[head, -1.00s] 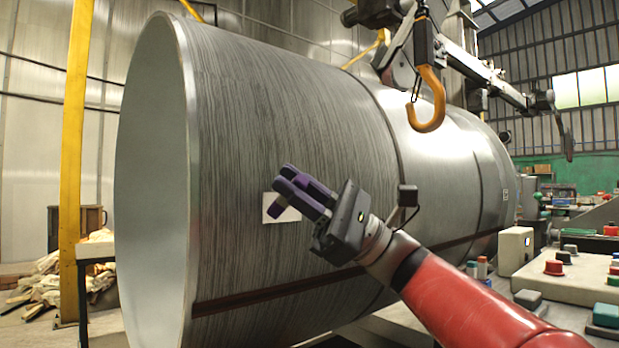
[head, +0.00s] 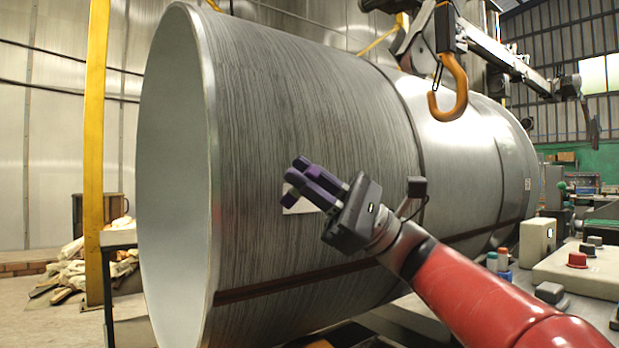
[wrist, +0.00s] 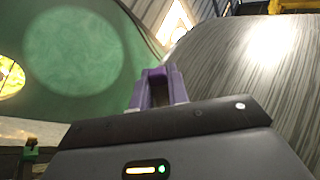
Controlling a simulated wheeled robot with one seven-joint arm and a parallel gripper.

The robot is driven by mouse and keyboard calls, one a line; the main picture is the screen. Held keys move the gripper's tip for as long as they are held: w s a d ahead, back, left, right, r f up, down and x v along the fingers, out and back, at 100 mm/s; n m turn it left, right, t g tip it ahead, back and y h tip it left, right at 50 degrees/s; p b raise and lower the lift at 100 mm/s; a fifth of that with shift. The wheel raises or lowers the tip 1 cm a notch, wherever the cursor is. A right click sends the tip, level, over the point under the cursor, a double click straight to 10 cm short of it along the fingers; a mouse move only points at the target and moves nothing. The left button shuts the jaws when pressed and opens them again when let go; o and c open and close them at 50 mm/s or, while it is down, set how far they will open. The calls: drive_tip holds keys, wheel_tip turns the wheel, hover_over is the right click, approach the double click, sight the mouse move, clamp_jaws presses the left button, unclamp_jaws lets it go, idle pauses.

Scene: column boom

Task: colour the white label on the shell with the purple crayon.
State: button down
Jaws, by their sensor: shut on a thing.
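The shell (head: 330,110) is a big grey metal cylinder lying on its side, its open end facing left. The white label (head: 291,207) is on its curved side; the part I can see is white, and the rest is hidden behind my fingers. My gripper (head: 306,180) is in front of the label, its purple fingers pointing up and left. It is shut on the purple crayon (wrist: 157,73), seen between the fingertips in the wrist view. In the head view crayon and fingers are hard to tell apart. I cannot tell whether the crayon touches the shell.
An orange hook (head: 452,88) hangs from a boom above the shell. A yellow post (head: 96,150) stands at the left. A bench with a control panel (head: 578,272) is at the right. A dark band (head: 290,279) runs along the shell below the label.

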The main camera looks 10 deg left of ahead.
drive_tip(key=shift+w+a+p, duration=0.3)
drive_tip(key=shift+w+a, duration=0.1)
drive_tip(key=shift+a, duration=0.05)
drive_tip(key=w+d+p, duration=0.4)
drive_tip(key=w+d, duration=0.1)
drive_tip(key=w, duration=0.1)
drive_tip(key=shift+w+d+p, duration=0.3)
drive_tip(key=shift+p, duration=0.05)
idle(0.7)
drive_tip(key=shift+s, duration=0.1)
